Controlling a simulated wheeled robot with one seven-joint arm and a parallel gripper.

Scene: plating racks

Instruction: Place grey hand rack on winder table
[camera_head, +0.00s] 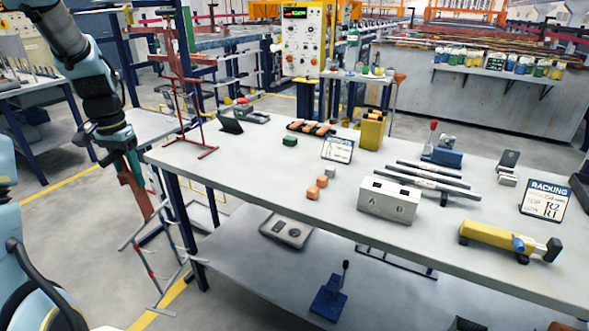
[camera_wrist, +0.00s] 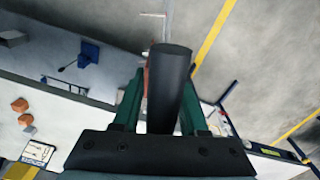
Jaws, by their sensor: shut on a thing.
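My gripper (camera_head: 129,160) hangs at the left, in front of the left end of the long grey table (camera_head: 240,165). Its green fingers are shut on the top of the grey hand rack (camera_head: 155,243), which hangs tilted, lower end near the floor. The rack has a reddish-brown upper part and thin pale bars below. In the wrist view, a dark cylinder (camera_wrist: 171,88) stands between the green fingers of my gripper (camera_wrist: 160,100) and hides most of the rack. I cannot tell which table is the winder table.
A red rack (camera_head: 187,85) stands on the long table's left end. Blocks, a grey A/B box (camera_head: 389,201), rods and a yellow tool (camera_head: 508,240) lie further right. Another table (camera_head: 146,124) stands behind my gripper. Table legs and a lower shelf (camera_head: 250,265) are close to the hanging rack.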

